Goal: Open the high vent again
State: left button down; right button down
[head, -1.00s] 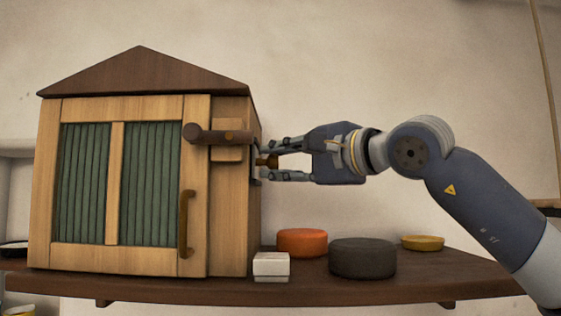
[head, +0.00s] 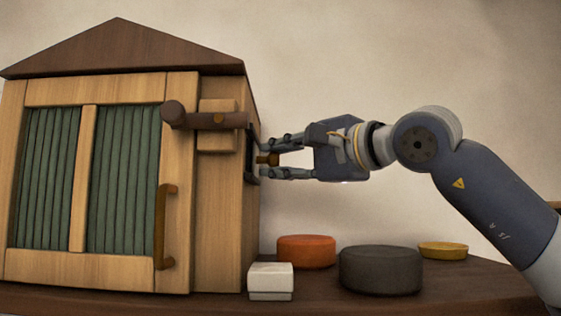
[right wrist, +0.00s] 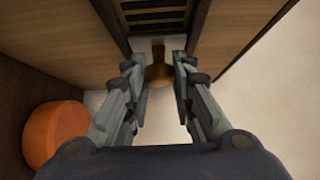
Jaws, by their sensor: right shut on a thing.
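The high vent shows in the right wrist view as a dark slatted panel (right wrist: 155,16) on the side wall of a wooden cabinet (head: 220,215). In the head view its dark frame (head: 249,155) is seen nearly edge-on. I cannot tell how far the slats are open. A brass-coloured knob (head: 268,159) stands out from the vent's lower part; it also shows in the right wrist view (right wrist: 159,75). My right gripper (head: 277,158) reaches in from the right and is shut on the knob, one finger on each side. My left gripper is not in view.
The cabinet's front has green panels, a vertical handle (head: 161,228) and a dark wooden latch bar (head: 213,120). Below my right gripper, a white box (head: 270,281), orange tin (head: 306,252), dark round tin (head: 381,270) and yellow dish (head: 443,250) stand on the shelf.

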jog(key=c, duration=1.3)
grip_release()
jog(key=shift+c, duration=0.2)
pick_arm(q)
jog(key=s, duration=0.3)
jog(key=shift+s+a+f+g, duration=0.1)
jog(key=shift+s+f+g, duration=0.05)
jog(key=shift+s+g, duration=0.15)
pick_arm(e)
jog(key=v, duration=1.2)
jog(key=shift+d, duration=0.15)
